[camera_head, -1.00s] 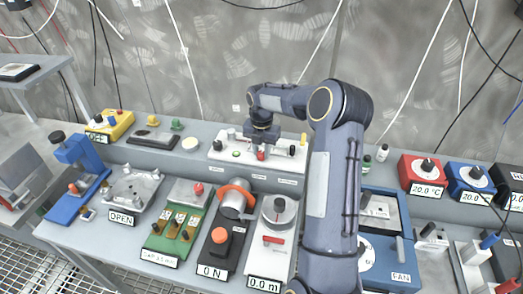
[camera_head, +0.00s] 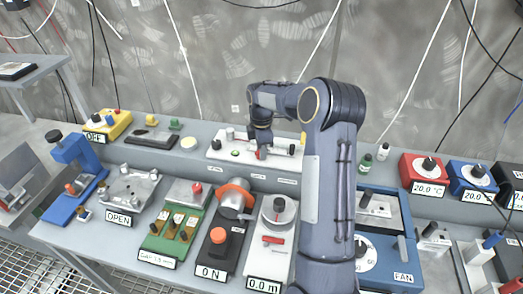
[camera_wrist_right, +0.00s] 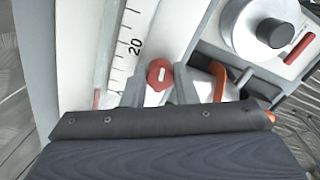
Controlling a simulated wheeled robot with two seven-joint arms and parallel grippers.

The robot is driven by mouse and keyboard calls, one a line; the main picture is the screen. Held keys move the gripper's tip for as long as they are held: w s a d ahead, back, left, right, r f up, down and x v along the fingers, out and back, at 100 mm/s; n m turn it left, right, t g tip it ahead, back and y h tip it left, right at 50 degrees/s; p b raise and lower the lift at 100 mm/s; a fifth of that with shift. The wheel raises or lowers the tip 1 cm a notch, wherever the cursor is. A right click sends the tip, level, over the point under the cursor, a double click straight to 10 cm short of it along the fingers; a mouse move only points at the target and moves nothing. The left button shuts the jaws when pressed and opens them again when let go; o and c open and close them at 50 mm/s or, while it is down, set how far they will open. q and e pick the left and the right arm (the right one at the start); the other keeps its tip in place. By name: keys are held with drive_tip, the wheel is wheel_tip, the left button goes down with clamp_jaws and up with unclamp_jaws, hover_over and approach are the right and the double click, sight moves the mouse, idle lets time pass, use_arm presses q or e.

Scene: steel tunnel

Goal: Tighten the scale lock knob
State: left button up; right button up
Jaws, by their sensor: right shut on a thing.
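The scale lock knob (camera_wrist_right: 157,74) is a small red faceted knob with a white mark on its face, beside a ruled scale (camera_wrist_right: 124,50) reading 20 in the right wrist view. In the head view it is a small red patch on the white scale board (camera_head: 222,153) on the back shelf. My right gripper (camera_head: 261,145) points down at the board from above. In the right wrist view its grey fingers sit on either side of the knob, shut on it. The finger contact is partly hidden by the gripper body. My left gripper is not in view.
A round grey dial (camera_wrist_right: 265,28) on a white panel stands close by. Small bottles (camera_head: 383,151) stand right of the board.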

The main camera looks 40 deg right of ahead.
drive_tip(key=m, duration=0.3)
drive_tip(key=shift+m, duration=0.3)
drive_tip(key=shift+m+b, duration=0.35)
drive_tip(key=shift+m, duration=1.45)
drive_tip(key=o, duration=1)
drive_tip(key=shift+a, duration=0.1)
wheel_tip(320, 180, up, 8)
drive_tip(key=shift+f+b, duration=0.1)
drive_tip(key=shift+b, duration=0.35)
drive_tip(key=shift+s, duration=0.1)
